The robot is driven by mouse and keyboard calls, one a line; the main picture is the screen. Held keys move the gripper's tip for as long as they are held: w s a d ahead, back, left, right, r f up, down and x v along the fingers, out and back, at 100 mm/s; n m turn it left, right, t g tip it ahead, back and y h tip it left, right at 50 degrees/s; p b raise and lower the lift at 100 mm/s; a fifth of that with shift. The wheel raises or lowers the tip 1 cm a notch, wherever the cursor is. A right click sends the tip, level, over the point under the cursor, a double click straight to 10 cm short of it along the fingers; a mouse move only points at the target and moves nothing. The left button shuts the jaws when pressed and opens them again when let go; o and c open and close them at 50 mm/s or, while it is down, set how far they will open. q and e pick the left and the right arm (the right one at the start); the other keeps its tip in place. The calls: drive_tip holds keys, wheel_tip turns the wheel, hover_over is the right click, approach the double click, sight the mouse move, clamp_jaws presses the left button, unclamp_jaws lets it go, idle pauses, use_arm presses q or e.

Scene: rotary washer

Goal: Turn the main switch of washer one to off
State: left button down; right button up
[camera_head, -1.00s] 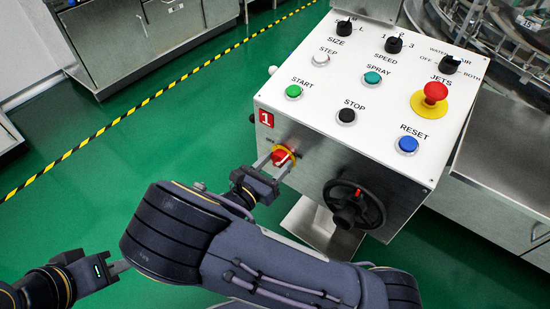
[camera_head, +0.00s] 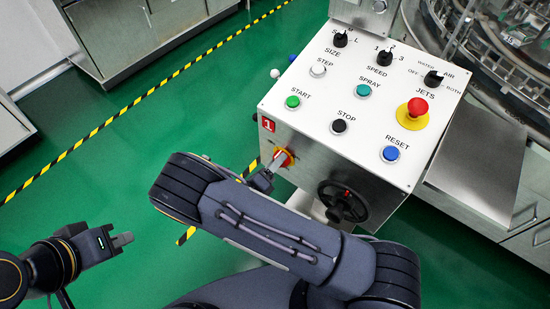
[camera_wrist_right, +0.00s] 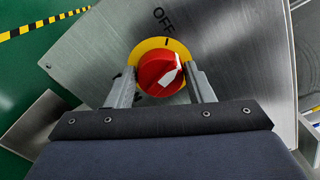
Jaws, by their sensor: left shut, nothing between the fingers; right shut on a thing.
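The main switch (camera_head: 283,157) is a red knob on a yellow plate, on the console's front panel below the red "1" label (camera_head: 268,124). In the right wrist view, the red knob (camera_wrist_right: 160,74) has a white pointer aimed up and slightly right, close to the tick under "OFF" (camera_wrist_right: 163,18). My right gripper (camera_head: 275,164) is shut on the knob, with one finger on each side of it in the right wrist view (camera_wrist_right: 162,80). My left gripper (camera_head: 128,239) is shut and empty, low at the left, away from the console.
The white console top (camera_head: 365,110) carries buttons, selector knobs and a red emergency button (camera_head: 417,106). A black handwheel (camera_head: 343,200) sticks out right of the switch, close to my right arm. Steel cabinets stand behind. Green floor (camera_head: 130,150) is open at the left.

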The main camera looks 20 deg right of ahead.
drive_tip(key=shift+f+n+p, duration=0.1)
drive_tip(key=shift+n+p, duration=0.85)
drive_tip(key=shift+n, duration=1.85)
drive_tip(key=o, duration=0.9)
drive_tip(key=shift+o, duration=0.2)
drive_tip(key=v, duration=0.8)
drive_tip(key=shift+w, duration=0.1)
